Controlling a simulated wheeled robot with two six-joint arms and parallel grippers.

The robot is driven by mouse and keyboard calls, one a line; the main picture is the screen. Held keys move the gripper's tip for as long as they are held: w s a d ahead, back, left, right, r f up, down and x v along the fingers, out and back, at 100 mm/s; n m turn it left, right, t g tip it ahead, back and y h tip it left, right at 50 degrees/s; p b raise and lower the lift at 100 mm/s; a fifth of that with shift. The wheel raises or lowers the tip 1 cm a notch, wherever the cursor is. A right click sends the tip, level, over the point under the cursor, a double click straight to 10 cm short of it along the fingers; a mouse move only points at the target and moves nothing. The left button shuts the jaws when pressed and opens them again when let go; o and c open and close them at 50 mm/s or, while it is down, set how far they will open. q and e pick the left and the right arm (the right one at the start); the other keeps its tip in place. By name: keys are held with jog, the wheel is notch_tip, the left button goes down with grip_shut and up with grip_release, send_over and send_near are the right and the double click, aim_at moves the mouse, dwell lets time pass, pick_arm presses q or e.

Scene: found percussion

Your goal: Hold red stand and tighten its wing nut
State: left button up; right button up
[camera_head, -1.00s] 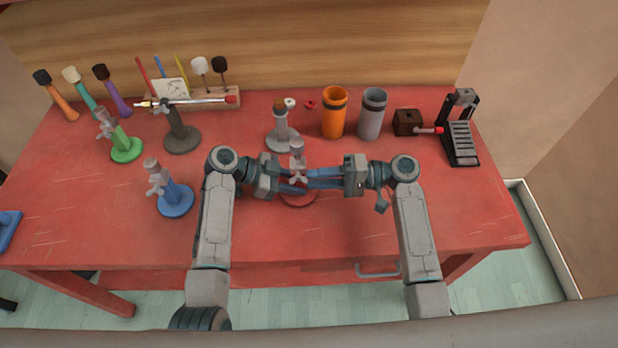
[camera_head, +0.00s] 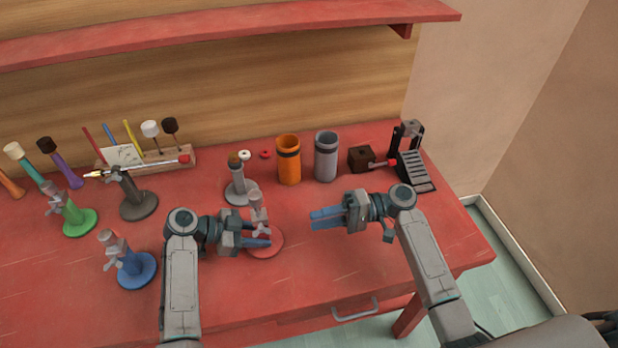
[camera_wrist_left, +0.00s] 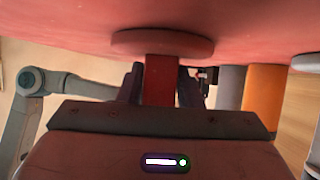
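The red stand has a round red base (camera_head: 265,243) flat on the table and a grey clamp top with a wing nut (camera_head: 258,208). My left gripper (camera_head: 262,238) is at its post, low above the base. In the left wrist view the red post (camera_wrist_left: 162,80) stands between the two dark fingers, which lie close against both sides, so it looks shut on the post. My right gripper (camera_head: 328,217) is empty, to the right of the stand and apart from it. Its blue fingers lie close together, and I cannot tell whether they are open.
A blue stand (camera_head: 134,268) and a green stand (camera_head: 79,220) are to the left. A grey stand (camera_head: 237,188), an orange tube (camera_head: 288,165) and a grey tube (camera_head: 326,160) stand behind. The table right of the red stand is clear.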

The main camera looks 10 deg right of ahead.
pick_arm(q)
jog(key=o, duration=0.4)
jog(key=shift+c, duration=0.2)
jog(key=shift+a, duration=0.1)
